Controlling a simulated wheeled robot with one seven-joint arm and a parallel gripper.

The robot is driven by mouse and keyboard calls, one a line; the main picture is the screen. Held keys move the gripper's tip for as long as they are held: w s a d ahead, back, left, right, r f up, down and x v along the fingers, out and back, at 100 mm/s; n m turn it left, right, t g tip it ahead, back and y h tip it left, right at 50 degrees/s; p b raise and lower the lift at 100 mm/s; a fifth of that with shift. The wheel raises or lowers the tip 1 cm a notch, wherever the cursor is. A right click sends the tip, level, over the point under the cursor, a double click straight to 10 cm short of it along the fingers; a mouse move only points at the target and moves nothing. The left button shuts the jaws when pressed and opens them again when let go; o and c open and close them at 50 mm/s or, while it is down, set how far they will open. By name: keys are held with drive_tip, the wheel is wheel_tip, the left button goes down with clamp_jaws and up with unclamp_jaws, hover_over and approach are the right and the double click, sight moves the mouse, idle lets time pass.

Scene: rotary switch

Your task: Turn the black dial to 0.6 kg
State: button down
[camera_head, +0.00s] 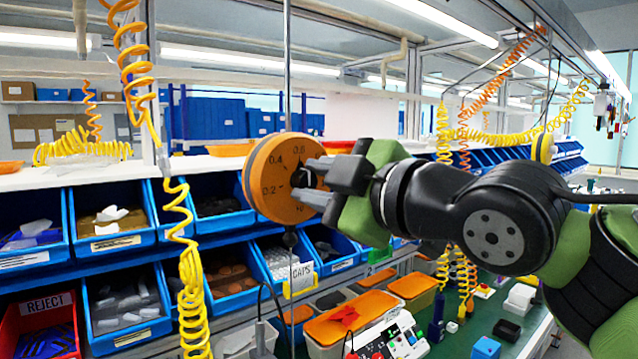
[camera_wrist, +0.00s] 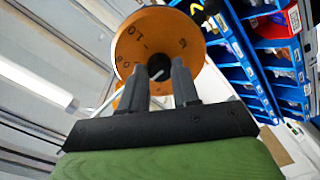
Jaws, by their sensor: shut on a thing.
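An orange round scale (camera_head: 265,190) hangs on a thin vertical rod and carries black figures. My gripper (camera_head: 310,181) reaches in from the right and is shut on the dial. In the wrist view the orange scale (camera_wrist: 137,37) shows 1.0 and 0.8, with my two fingers (camera_wrist: 159,78) on either side of its centre. A pale line shows between the fingertips. I cannot tell which figure the dial points at.
Blue bins (camera_head: 125,305) fill the rack behind and left of the scale. Coiled yellow hoses (camera_head: 190,290) hang at the left, and others hang at the right. A green bench (camera_head: 470,335) with boxes and small devices lies below my arm.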

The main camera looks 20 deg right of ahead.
drive_tip(key=c, duration=0.8)
unclamp_jaws()
drive_tip(key=v, duration=1.5)
drive_tip(key=shift+s+p, duration=0.35)
drive_tip(key=shift+s, duration=0.05)
drive_tip(key=shift+w, duration=0.1)
drive_tip(key=w+a+f+m+g+h, duration=0.1)
drive_tip(key=a+f+m+g, duration=0.15)
drive_tip(key=f, duration=0.45)
drive_tip(key=w+a+f+m+g, duration=0.1)
drive_tip(key=w+a+f+m, duration=0.1)
drive_tip(key=f+m, duration=0.35)
drive_tip(key=w+a+f+m+g+h, duration=0.1)
drive_tip(key=a+f+g, duration=0.1)
drive_tip(key=f, duration=0.6)
drive_tip(key=s+f+m+g+h, duration=0.1)
drive_tip(key=s+f+m, duration=0.1)
drive_tip(key=f, duration=0.3)
drive_tip(key=s+d+f+m+g+h, duration=0.1)
drive_tip(key=s+f+m+g, duration=0.1)
drive_tip(key=f, duration=0.4)
drive_tip(key=s+f+m+g+h, duration=0.2)
drive_tip(key=f, duration=0.4)
drive_tip(key=shift+s+d+f+g, duration=0.1)
drive_tip(key=shift+s+d+g, duration=0.05)
drive_tip(key=shift+s+g, duration=0.1)
